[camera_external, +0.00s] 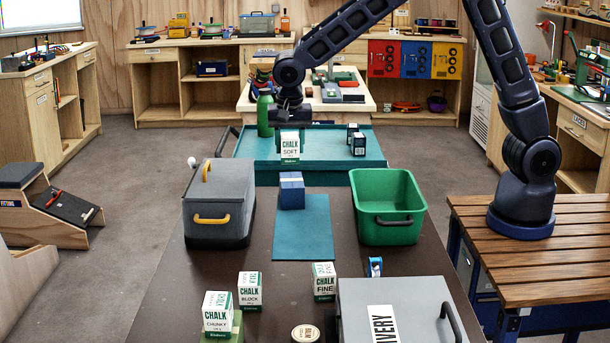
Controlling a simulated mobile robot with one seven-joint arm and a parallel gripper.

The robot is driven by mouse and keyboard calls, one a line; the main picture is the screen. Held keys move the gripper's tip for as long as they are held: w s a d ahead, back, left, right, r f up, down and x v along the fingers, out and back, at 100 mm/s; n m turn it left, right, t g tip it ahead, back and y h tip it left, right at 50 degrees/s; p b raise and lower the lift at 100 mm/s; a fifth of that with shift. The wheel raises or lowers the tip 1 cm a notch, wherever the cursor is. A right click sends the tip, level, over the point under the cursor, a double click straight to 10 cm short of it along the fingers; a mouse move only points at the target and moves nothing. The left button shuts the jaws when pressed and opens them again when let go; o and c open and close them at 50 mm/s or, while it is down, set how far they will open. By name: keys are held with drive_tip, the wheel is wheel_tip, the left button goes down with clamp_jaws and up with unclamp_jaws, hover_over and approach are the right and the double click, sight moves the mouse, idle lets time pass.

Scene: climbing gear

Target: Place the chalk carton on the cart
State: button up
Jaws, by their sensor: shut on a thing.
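My gripper (291,128) points down over the near part of the teal cart (215,178), shut on a white and green chalk carton (290,149) that reads like "SOFT". The carton hangs upright below the fingers. I cannot tell whether its base touches the cart top. A green bottle (265,115) stands at the cart's left and small dark boxes (358,144) at its right.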

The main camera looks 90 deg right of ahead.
drive_tip(key=d+r, duration=0.1)
drive_tip(key=d, duration=1.3)
drive_tip(key=s+d+r, duration=0.1)
drive_tip(key=s+d, duration=0.3)
drive_tip(key=d, duration=0.8)
drive_tip(key=s+d+r, duration=0.1)
drive_tip(key=s+d, duration=0.4)
drive_tip(key=d, duration=0.7)
drive_tip(key=s+d+r, duration=0.1)
drive_tip(key=s+d, duration=0.3)
drive_tip(key=d, duration=0.8)
drive_tip(key=shift+m, duration=0.4)
drive_tip(key=f, duration=2)
drive_tip(key=shift+s+d, duration=0.25)
drive_tip(key=shift+f, duration=0.1)
drive_tip(key=o, duration=1)
drive_tip(key=shift+o, duration=0.2)
